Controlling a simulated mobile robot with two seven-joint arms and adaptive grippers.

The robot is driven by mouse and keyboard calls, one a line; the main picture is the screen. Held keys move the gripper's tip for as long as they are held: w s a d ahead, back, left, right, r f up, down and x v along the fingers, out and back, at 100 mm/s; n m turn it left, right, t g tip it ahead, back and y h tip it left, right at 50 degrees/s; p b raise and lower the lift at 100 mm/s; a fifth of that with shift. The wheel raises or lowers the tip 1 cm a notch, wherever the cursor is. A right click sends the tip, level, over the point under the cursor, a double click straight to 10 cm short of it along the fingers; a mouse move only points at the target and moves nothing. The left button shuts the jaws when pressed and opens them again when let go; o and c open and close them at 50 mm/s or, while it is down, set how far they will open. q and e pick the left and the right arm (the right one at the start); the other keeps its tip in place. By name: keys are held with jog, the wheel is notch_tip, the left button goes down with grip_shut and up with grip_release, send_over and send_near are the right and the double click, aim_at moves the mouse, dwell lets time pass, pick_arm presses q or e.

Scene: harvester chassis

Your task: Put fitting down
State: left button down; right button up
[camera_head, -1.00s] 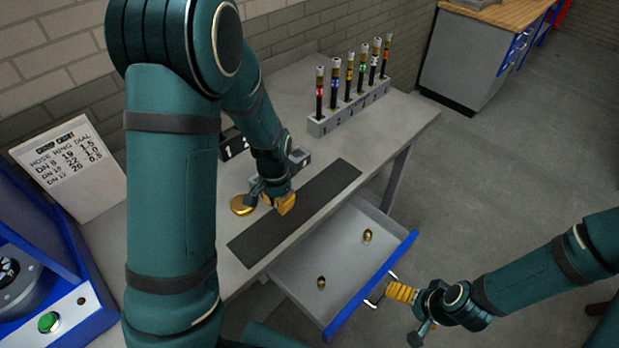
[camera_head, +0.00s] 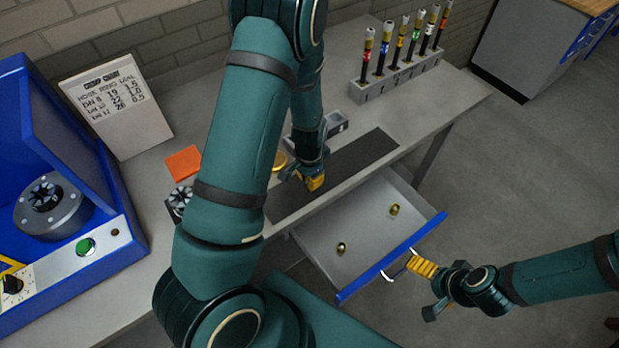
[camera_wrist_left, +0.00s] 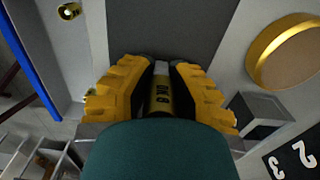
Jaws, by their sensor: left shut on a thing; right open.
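My left gripper (camera_head: 313,182) is low over the dark mat (camera_head: 365,156) on the bench. In the left wrist view its yellow fingers (camera_wrist_left: 162,78) are shut on a brass fitting (camera_wrist_left: 161,94) with a silvery end and dark lettering that looks like "DN 8". The mat shows beneath it there (camera_wrist_left: 165,25); I cannot tell if the fitting touches it. The head view hides the fitting behind the fingers. My right gripper (camera_head: 423,265) is open at the handle (camera_head: 394,271) of the pulled-out drawer (camera_head: 360,225).
Two brass fittings (camera_head: 393,210) (camera_head: 342,247) lie in the drawer. A round brass piece (camera_head: 279,161) is beside the mat. A rack (camera_head: 395,80) with several hoses stands behind. A blue machine (camera_head: 75,260) and a sign (camera_head: 115,105) are at left. My arm covers part of the bench.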

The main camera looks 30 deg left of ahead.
pick_arm(q)
jog(key=shift+s, duration=0.1)
jog(key=c, duration=1)
grip_release()
jog(key=shift+f, duration=0.1)
jog(key=shift+r, duration=0.45)
notch_tip(320, 180, up, 12)
jog(key=p, duration=0.1)
jog(key=shift+f, duration=0.25)
